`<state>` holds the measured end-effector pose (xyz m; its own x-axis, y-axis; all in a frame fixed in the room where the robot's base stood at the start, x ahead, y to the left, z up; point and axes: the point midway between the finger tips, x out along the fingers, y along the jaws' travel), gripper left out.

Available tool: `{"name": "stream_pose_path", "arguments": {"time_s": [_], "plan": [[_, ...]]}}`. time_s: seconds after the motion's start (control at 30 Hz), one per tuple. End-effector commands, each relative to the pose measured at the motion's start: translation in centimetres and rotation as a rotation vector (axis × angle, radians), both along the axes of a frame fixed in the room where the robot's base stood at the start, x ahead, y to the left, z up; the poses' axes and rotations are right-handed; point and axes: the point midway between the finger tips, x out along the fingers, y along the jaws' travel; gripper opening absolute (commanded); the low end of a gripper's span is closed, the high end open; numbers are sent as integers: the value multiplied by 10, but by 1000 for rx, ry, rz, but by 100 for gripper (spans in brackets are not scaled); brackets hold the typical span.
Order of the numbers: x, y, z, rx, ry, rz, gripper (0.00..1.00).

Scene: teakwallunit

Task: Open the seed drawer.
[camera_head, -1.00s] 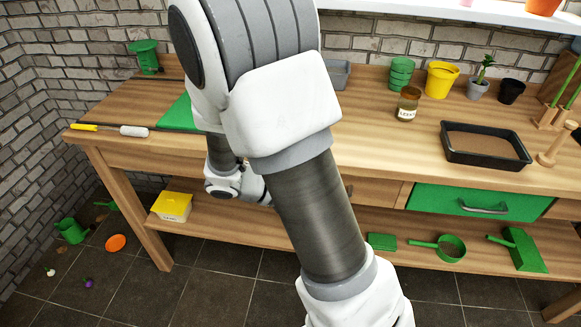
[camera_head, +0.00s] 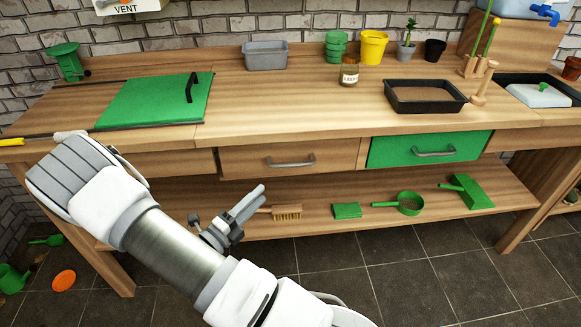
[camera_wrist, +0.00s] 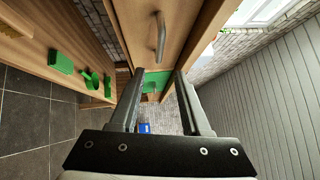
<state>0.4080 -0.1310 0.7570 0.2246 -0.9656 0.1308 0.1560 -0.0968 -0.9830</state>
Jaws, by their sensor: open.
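One is plain wood (camera_head: 285,158) with a handle (camera_head: 290,162); the other is green (camera_head: 425,148) with a handle (camera_head: 434,152). I cannot read a seed label on either. My gripper (camera_head: 250,205) is open and empty, below and left of the wooden drawer's handle, apart from it. In the wrist view the open fingers (camera_wrist: 160,76) point along the bench front. The wooden drawer's handle (camera_wrist: 160,36) is beyond the fingertips, and the green front (camera_wrist: 154,83) shows between them.
The bench top holds a black soil tray (camera_head: 425,107) and a jar (camera_head: 349,71).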

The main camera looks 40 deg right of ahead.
Motion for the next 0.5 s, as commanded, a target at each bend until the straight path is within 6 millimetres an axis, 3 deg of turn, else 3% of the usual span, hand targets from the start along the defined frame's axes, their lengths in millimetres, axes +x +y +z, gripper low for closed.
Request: {"name": "stream_pose_path", "arguments": {"time_s": [0.5], "plan": [[24, -108, 12, 2, -4, -5, 47]]}}
